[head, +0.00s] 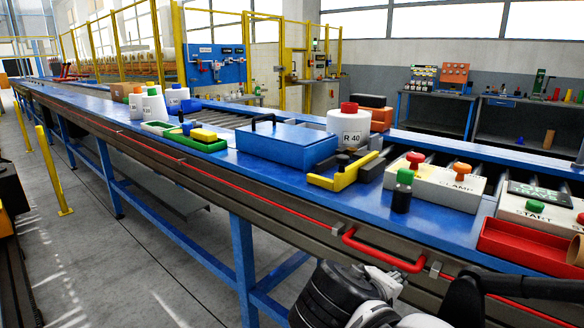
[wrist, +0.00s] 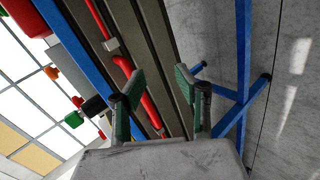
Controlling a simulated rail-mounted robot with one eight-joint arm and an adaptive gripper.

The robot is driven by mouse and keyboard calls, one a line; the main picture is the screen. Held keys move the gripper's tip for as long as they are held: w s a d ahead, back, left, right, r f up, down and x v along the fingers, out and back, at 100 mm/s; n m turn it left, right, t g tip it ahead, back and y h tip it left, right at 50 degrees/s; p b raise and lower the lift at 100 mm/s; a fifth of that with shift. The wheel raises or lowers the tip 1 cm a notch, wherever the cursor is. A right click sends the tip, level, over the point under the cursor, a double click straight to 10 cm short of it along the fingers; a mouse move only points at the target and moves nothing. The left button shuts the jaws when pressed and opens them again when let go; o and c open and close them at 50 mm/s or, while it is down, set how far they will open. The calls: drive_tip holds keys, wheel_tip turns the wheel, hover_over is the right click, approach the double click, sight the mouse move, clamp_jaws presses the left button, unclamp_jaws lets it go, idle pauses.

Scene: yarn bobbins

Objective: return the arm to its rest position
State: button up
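My gripper (wrist: 160,82) is open and empty in the wrist view. Its two green-padded fingers stand well apart, with the table's red rail and grey side beam behind them. In the head view my arm shows at the bottom edge, in front of the blue table (head: 215,160) and below its red handle (head: 383,250). The gripper's fingers are not clear in the head view. Nothing is held.
On the table stand a white bobbin marked R 40 (head: 349,128), a blue box (head: 286,144), a yellow-and-black tool (head: 346,172), a clamp button box (head: 435,188) and a red tray (head: 530,245). A blue table leg (head: 243,265) stands below. The left floor is mostly clear.

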drive_tip(key=s+d+r+m+y+p, duration=0.2)
drive_tip(key=s+r+m+y+p, duration=0.2)
drive_tip(key=m+y+p, duration=0.3)
drive_tip(key=shift+s+d+r+m+g, duration=0.2)
drive_tip(key=shift+s+r+m+g, duration=0.1)
drive_tip(key=shift+s+g, duration=0.15)
drive_tip(key=shift+o, duration=0.2)
idle(2.4)
